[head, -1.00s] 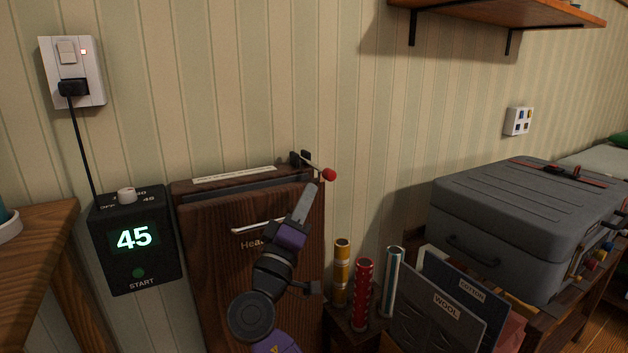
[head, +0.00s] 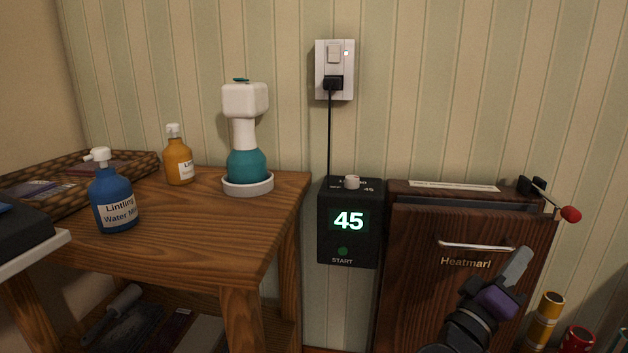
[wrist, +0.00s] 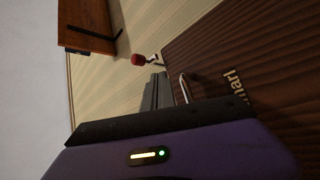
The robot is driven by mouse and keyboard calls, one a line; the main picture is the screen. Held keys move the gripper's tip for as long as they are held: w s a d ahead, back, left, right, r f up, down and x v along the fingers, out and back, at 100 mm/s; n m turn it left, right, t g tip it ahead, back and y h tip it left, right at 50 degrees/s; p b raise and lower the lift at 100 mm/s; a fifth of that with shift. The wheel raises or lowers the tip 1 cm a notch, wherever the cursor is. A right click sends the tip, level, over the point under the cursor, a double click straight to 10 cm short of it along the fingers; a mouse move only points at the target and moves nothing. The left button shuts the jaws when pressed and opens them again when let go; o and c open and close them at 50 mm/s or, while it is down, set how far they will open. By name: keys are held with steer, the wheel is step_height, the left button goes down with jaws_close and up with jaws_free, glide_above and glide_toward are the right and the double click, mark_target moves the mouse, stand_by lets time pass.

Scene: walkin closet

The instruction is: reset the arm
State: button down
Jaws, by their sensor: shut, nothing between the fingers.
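My gripper (head: 515,268) is at the lower right of the head view, in front of the dark wooden trouser press (head: 410,270) marked "Heatmarl". Its fingers are shut with nothing between them and point up and to the right. In the wrist view my gripper (wrist: 157,92) shows as grey fingers beyond the purple wrist housing, beside the press's metal handle (wrist: 185,88). I cannot tell how far the fingers are from the press front. A lever with a red knob (head: 571,214) sticks out at the press's top right; the knob also shows in the wrist view (wrist: 138,60).
A black timer box (head: 349,252) showing 45 hangs left of the press, its cord running to a wall socket (head: 335,70). A wooden table (head: 190,230) at left holds a blue bottle (head: 115,202), an amber bottle (head: 178,162) and a teal-and-white device (head: 246,165). Colored tubes (head: 543,318) stand at lower right.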

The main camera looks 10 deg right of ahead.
steer(key=s+a+f+n+t+y, duration=0.1)
steer(key=s+a+f+n+y, duration=0.2)
steer(key=f, duration=0.5)
steer(key=s+a+f+t+y, duration=0.1)
steer(key=s+a+f+y, duration=0.35)
steer(key=f, duration=0.45)
steer(key=s+a+f+n+t+y, duration=0.1)
steer(key=s+a+f+n+y, duration=0.15)
steer(key=f+y, duration=0.4)
steer(key=s+a+f+m+y, duration=0.1)
steer(key=s+a+f+y, duration=0.15)
steer(key=s+a, duration=0.45)
steer(key=s+a+f+m+y, duration=0.1)
steer(key=s+a+f+y, duration=0.15)
steer(key=s, duration=0.85)
steer(key=s+r+m, duration=0.4)
steer(key=s+r, duration=0.5)
steer(key=s, duration=0.3)
step_height(320, 180, up, 35)
steer(key=p, duration=3.5)
steer(key=shift+a+t+y+p, duration=0.2)
steer(key=shift+t+y+p, duration=0.1)
steer(key=shift+t+y, duration=0.1)
